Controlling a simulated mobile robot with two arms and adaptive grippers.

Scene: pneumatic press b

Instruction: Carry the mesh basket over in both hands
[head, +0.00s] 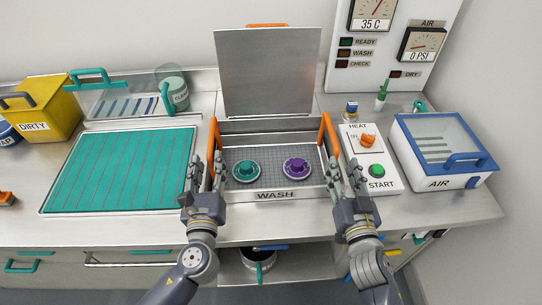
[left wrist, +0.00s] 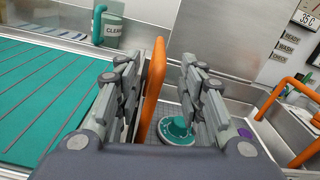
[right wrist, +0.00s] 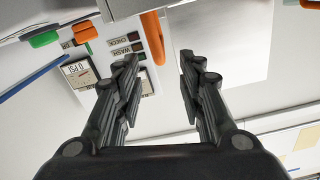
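The mesh basket (head: 270,183) sits in the wash basin, with an upright orange handle at each end. It holds a teal round part (head: 246,170) and a purple round part (head: 295,168). My left gripper (head: 205,170) is open at the left handle (head: 211,150). In the left wrist view this handle (left wrist: 153,85) rises between the spread fingers, nearer the left one. My right gripper (head: 347,172) is open beside the right handle (head: 329,138). In the right wrist view an orange bar (right wrist: 153,38) shows beyond the fingertips; whether it lies between the fingers I cannot tell.
The wash lid (head: 268,75) stands open behind the basin. A teal ribbed mat (head: 120,170) lies left. The heat and start panel (head: 369,165) and blue-framed AIR box (head: 445,150) stand right. A yellow DIRTY bin (head: 45,108) is far left.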

